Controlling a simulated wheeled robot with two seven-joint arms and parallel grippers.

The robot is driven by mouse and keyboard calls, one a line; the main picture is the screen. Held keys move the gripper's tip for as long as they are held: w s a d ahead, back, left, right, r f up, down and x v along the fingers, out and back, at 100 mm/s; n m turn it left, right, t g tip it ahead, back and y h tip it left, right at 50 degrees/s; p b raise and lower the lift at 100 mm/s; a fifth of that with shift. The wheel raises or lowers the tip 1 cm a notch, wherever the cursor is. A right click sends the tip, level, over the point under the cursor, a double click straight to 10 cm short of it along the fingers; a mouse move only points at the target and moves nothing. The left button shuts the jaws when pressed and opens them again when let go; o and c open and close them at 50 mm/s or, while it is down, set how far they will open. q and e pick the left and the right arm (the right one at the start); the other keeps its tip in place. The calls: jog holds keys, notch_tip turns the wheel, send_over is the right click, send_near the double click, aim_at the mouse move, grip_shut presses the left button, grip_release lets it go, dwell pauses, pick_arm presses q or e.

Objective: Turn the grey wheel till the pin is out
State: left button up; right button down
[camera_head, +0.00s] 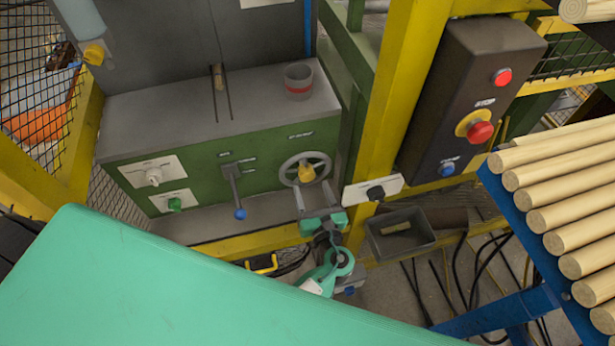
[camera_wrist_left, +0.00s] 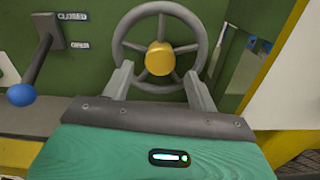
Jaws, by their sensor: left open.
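The grey wheel (camera_head: 290,166) with a yellow hub (camera_head: 306,173) is on the green front of the machine. It also shows upright in the left wrist view (camera_wrist_left: 119,45). My left gripper (camera_head: 313,190) is open just in front of the wheel's lower part. In the left wrist view its fingers (camera_wrist_left: 158,78) stand apart on either side of the lower rim, below the hub; I cannot tell whether they touch it. A short wooden piece (camera_head: 218,77) sits at a slot on the machine's top; I cannot tell whether it is the pin. My right gripper is not in view.
A lever with a blue knob (camera_head: 240,213) stands left of the wheel. A grey cup with a red band (camera_head: 298,80) stands on the machine's top. A yellow post (camera_head: 397,90), a control box with a red stop button (camera_head: 480,132) and a grey bin (camera_head: 400,233) are to the right.

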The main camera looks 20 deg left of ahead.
aim_at(308, 178)
pick_arm(q)
jog(key=shift+b+x, duration=0.3)
jog(key=shift+x, duration=2.45)
grip_shut()
